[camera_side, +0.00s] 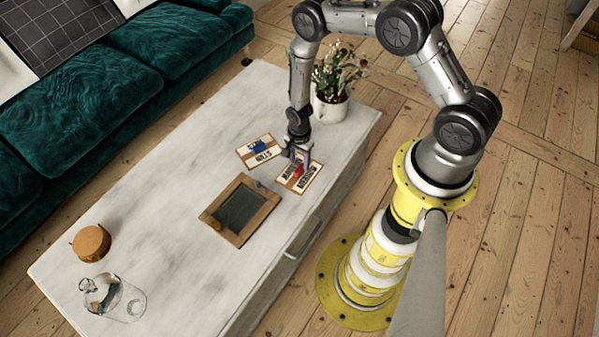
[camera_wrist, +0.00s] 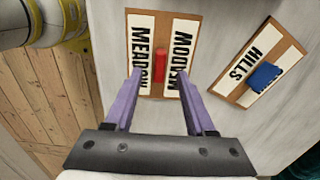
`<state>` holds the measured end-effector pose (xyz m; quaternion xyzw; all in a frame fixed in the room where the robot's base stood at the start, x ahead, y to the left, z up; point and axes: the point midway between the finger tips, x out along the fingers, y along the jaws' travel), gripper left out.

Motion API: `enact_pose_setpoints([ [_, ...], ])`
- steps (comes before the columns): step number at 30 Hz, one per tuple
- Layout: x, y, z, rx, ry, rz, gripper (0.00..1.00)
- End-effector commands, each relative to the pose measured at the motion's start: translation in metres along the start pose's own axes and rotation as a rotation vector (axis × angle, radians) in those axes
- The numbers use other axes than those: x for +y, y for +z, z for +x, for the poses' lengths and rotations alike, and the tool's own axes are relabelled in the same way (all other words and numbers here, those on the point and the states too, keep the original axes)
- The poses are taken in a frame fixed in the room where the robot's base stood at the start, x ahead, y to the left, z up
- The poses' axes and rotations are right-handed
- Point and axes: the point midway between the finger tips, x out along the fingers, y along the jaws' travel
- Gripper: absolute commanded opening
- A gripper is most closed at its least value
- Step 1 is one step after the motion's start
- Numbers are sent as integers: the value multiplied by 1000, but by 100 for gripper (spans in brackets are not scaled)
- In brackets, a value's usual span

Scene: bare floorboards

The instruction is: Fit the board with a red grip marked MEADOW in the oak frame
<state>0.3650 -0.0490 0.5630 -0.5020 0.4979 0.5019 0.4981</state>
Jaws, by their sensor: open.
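The board marked MEADOW (camera_wrist: 143,25) has a red grip (camera_wrist: 160,66) and lies flat on the white table; it also shows in the side view (camera_side: 313,170). My gripper (camera_wrist: 161,72) is open, with its two purple fingers on either side of the red grip and nothing held. In the side view my gripper (camera_side: 299,160) is low over this board, partly hiding it. I cannot tell whether the fingers touch the board. The oak frame (camera_side: 214,219) lies on the table, nearer the camera and left of the board, with a dark, empty-looking inside.
A second board (camera_side: 247,155) with a blue grip, marked HILLS in the wrist view (camera_wrist: 245,62), lies beside the first. A potted plant (camera_side: 331,108) stands behind my gripper. A round brown box (camera_side: 91,243) and a glass jug (camera_side: 128,302) stand at the table's near left.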

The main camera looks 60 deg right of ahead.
Motion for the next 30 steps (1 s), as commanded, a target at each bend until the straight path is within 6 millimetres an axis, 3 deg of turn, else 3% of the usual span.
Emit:
enact_pose_setpoints([
  [7, 1, -1, 32, 0, 1, 0, 55],
  [17, 0, -1, 36, 0, 0, 0, 55],
  [26, 0, -1, 36, 0, 0, 0, 1],
  [30, 0, -1, 36, 0, 0, 0, 0],
])
